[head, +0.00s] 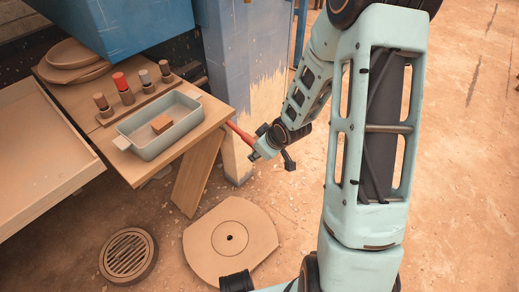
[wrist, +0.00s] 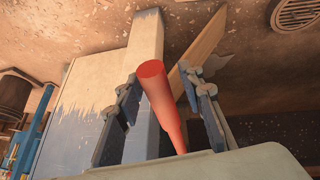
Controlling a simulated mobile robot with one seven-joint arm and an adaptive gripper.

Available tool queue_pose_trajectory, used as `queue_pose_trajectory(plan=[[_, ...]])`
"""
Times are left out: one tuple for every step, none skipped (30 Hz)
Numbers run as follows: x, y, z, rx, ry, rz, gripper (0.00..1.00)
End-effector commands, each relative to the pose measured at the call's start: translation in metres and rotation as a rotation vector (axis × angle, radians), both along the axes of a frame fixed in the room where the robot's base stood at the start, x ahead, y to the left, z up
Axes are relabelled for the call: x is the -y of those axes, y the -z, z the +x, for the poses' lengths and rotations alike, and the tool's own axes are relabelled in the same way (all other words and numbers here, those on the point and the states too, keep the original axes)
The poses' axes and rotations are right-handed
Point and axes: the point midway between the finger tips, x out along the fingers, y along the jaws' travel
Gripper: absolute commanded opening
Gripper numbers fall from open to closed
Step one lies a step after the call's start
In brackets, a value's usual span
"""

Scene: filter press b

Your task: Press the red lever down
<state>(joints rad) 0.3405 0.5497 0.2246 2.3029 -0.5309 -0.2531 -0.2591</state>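The red lever (head: 240,133) juts out beside the worn blue-and-wood post, near the right corner of the wooden table, and slopes down to the right in the head view. My gripper (head: 275,146) is at the lever's right end. In the wrist view the red lever (wrist: 160,92) lies between the two dark fingers of my gripper (wrist: 160,76), its round end toward the camera's upper side. The fingers are open, with a visible gap on each side of the lever. Its other end is hidden behind the pale edge at the bottom.
The post (head: 235,75) stands behind the lever. The wooden table (head: 125,170) holds a grey tray (head: 150,152) with a small block in it and a rack of several pegs. A round wooden disc (head: 205,245) and a drain grate (head: 128,256) lie on the floor. Open floor extends right.

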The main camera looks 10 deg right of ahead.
Motion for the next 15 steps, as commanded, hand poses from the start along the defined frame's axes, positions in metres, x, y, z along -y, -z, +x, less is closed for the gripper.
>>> queue_pose_trajectory(plan=[[0.000, -0.001, 0.001, 0.001, 0.000, 0.000, 0.37], [0.000, -0.001, 0.001, 0.001, 0.000, 0.000, 0.37], [0.000, -0.001, 0.001, 0.003, 0.000, -0.001, 0.37], [0.000, -0.002, 0.001, 0.003, 0.000, -0.001, 0.37], [0.000, -0.002, 0.001, 0.003, 0.000, -0.001, 0.37], [0.000, -0.002, 0.001, 0.003, 0.000, -0.001, 0.37], [0.000, -0.002, 0.001, 0.004, 0.000, -0.001, 0.37], [0.001, -0.003, 0.001, 0.004, 0.001, 0.000, 0.37], [0.001, -0.003, 0.001, 0.004, 0.001, 0.000, 0.37], [0.001, -0.005, 0.000, 0.004, 0.001, 0.000, 0.37], [0.002, -0.006, -0.001, 0.004, 0.002, 0.000, 0.37], [0.002, -0.009, -0.002, 0.004, 0.003, 0.001, 0.37], [0.002, -0.011, -0.004, 0.005, 0.002, 0.001, 0.37], [0.003, -0.014, -0.005, 0.006, 0.004, 0.002, 0.37], [0.004, -0.019, -0.007, 0.007, 0.003, 0.000, 0.37]])
